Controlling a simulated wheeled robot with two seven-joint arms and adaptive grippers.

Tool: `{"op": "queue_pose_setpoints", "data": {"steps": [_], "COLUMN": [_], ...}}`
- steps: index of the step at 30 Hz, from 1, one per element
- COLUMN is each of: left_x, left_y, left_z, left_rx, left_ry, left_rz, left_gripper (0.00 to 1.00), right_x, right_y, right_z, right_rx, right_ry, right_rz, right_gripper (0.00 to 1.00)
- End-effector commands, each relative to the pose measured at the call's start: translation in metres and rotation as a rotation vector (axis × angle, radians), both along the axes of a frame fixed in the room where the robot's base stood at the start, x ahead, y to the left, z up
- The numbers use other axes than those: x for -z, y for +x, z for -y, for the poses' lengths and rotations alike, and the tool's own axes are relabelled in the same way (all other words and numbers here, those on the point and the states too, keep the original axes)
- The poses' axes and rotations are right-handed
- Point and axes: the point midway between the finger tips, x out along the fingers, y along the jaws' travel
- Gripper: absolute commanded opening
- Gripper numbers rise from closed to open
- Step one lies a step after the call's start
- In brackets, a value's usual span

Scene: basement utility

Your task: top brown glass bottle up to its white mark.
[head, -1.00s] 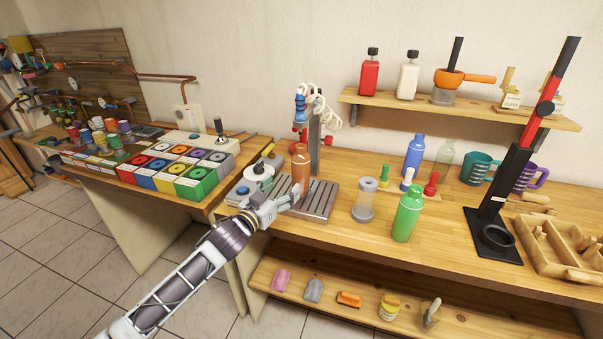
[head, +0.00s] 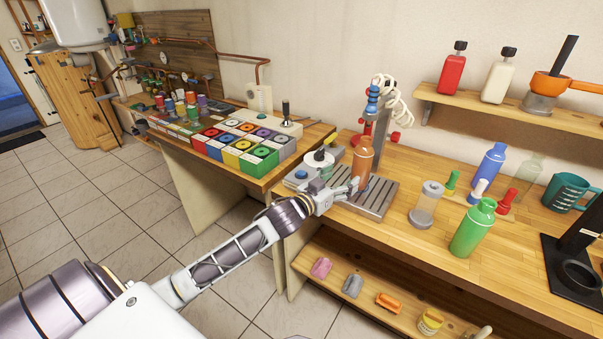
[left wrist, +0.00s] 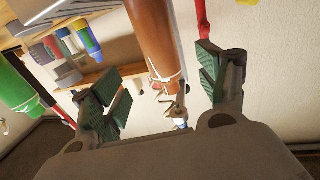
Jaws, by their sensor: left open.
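The brown glass bottle (head: 362,160) stands on a slatted metal drip tray (head: 374,201), close beside the tap stand with blue and red fittings (head: 371,104). Its white mark and fill level cannot be made out in the head view. My left gripper (head: 350,189) is open at the tray's near left edge, low and just in front of the bottle. In the left wrist view the brown bottle (left wrist: 152,40) shows between and beyond the open green-padded fingers (left wrist: 165,90). I cannot tell whether a finger touches it. My right gripper is out of view.
Colored boxes (head: 240,146) fill the left bench. Bare wood lies in front of the jar.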

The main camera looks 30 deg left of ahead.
Motion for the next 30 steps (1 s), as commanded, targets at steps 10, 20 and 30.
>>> {"op": "queue_pose_setpoints", "data": {"steps": [10, 20, 30], "left_x": [0.000, 0.000, 0.000], "left_y": [0.000, 0.000, 0.000], "left_z": [0.000, 0.000, 0.000], "left_rx": [0.000, 0.000, 0.000], "left_ry": [0.000, 0.000, 0.000], "left_rz": [0.000, 0.000, 0.000], "left_gripper": [0.58, 0.15, 0.00], "right_x": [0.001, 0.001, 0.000], "right_y": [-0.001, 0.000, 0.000], "right_z": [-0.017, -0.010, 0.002], "right_rx": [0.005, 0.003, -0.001], "right_ry": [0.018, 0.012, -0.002], "right_rz": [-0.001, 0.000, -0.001], "right_gripper": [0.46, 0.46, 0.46]}}
